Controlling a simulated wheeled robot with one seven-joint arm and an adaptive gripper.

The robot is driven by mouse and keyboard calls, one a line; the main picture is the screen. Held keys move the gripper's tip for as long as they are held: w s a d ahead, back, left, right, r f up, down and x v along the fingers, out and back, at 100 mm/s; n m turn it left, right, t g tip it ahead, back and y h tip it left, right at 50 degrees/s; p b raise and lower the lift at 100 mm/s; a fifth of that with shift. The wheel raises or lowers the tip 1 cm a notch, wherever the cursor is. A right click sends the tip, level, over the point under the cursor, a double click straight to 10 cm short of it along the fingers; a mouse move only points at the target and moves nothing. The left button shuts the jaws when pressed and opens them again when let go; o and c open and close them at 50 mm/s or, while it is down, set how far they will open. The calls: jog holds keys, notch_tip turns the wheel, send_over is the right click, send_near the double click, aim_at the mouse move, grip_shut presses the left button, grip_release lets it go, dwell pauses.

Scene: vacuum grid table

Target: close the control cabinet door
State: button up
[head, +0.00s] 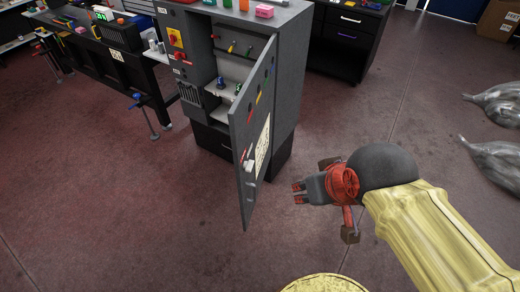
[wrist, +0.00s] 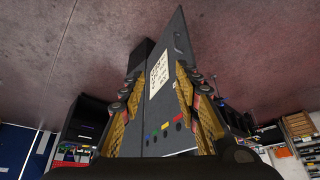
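The control cabinet (head: 205,75) stands at the middle top of the head view, its inside and small controls visible. Its grey door (head: 250,130) stands wide open, swung out toward the camera, with a paper sheet and coloured marks on it. My gripper (head: 299,193) is to the right of the door's free edge, apart from it and pointing left toward it. In the wrist view the door (wrist: 181,45) shows between and beyond the two spread fingers. My gripper (wrist: 162,88) is open there, with nothing between its fingertips that I can see it hold.
A dark workbench (head: 110,60) stands at the left, with blue-handled clamps near it. A black drawer unit (head: 345,45) is behind the cabinet. Grey wrapped bundles (head: 495,150) lie at the right. A yellow round top (head: 325,284) is at the bottom edge. Floor around the door is clear.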

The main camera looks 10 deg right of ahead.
jog(key=shift+d, duration=0.1)
jog(key=shift+c, duration=0.5)
jog(key=d+f+g, duration=0.1)
jog(key=f, duration=0.2)
jog(key=w+d+f+m+g+b, duration=0.1)
jog(key=f, duration=0.2)
jog(key=d+f+m+g, duration=0.1)
jog(key=f, duration=0.3)
jog(key=shift+w+b, duration=0.25)
jog(key=shift+b, duration=0.15)
jog(key=c, duration=0.5)
jog(key=w+f+m+y, duration=0.1)
jog(key=f, duration=0.2)
jog(key=w+f+m+g+y, duration=0.1)
jog(key=f+m, duration=0.1)
jog(key=f, duration=0.1)
jog(key=w+a+f+m+g+y+b, duration=0.1)
jog(key=f, duration=0.2)
jog(key=shift+m, duration=0.3)
grip_shut()
jog(key=m+t+y+b, duration=0.4)
jog(key=m+y+b, duration=0.15)
jog(key=m, duration=1.15)
send_near(242, 190)
jog(key=shift+h, duration=0.35)
jog(key=shift+x, duration=2.55)
